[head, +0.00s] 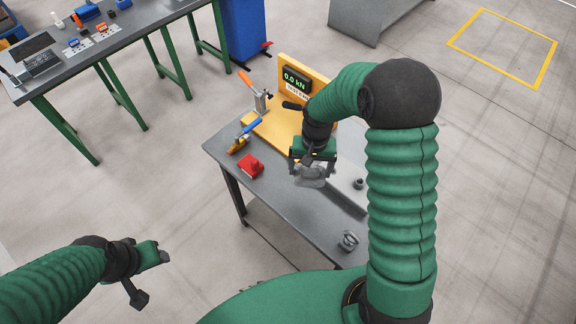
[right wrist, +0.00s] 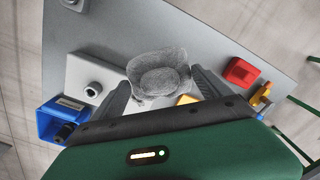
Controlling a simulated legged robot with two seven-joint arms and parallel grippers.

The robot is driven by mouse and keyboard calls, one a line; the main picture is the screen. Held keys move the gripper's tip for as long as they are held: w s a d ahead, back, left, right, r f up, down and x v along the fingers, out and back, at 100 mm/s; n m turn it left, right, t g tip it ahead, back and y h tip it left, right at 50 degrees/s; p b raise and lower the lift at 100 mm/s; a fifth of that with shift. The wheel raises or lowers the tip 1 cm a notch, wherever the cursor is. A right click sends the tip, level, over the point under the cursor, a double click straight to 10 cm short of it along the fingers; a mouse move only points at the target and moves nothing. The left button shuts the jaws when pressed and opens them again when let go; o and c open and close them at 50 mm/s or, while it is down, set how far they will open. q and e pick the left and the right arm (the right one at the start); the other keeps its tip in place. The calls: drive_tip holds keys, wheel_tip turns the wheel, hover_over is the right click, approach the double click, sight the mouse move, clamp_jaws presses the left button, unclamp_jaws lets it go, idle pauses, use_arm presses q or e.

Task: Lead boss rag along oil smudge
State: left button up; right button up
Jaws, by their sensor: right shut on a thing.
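A crumpled grey rag (head: 310,176) is in my right gripper (head: 312,166), above the grey bench. The right wrist view shows the rag (right wrist: 160,75) between the two dark fingers. A round boss (right wrist: 92,89) stands on a light grey plate (right wrist: 97,68), left of the rag in that view. In the head view the boss (head: 358,183) is right of the rag. I cannot make out an oil smudge; the gripper and rag cover part of the surface. My left gripper (head: 151,278) is empty, fingers spread, off to the left of the bench.
The bench (head: 290,220) holds a red block (head: 250,166), a yellow fixture (head: 285,125) with a "0.0 kN" display (head: 296,79), an orange-handled clamp (head: 260,98) and a grey metal part (head: 348,241). A blue bin (right wrist: 62,117) shows in the wrist view. The front-left bench top is clear.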

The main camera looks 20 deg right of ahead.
drive_tip(key=d+m+p, duration=0.1)
drive_tip(key=d+m, duration=0.1)
drive_tip(key=d, duration=0.2)
drive_tip(key=d+f+m+p, duration=0.1)
drive_tip(key=d+m, duration=0.2)
drive_tip(key=d, duration=0.1)
drive_tip(key=d+m+p, duration=0.1)
drive_tip(key=d+m, duration=0.1)
drive_tip(key=d, duration=0.2)
drive_tip(key=shift+d+f, duration=0.15)
drive_tip(key=shift+f, duration=0.25)
drive_tip(key=f+b, duration=0.2)
drive_tip(key=f, duration=0.1)
drive_tip(key=a+f+b, duration=0.1)
drive_tip(key=shift+w+f, duration=0.15)
drive_tip(key=shift+w, duration=0.25)
drive_tip(key=w, duration=0.1)
drive_tip(key=w+a, duration=0.1)
drive_tip(key=w, duration=0.3)
drive_tip(key=shift+a, duration=0.25)
drive_tip(key=shift+w+a, duration=0.2)
drive_tip(key=shift+a, duration=0.05)
use_arm(q)
drive_tip(key=shift+r, duration=0.6)
use_arm(e)
drive_tip(key=shift+r, duration=0.2)
drive_tip(key=shift+s, duration=0.15)
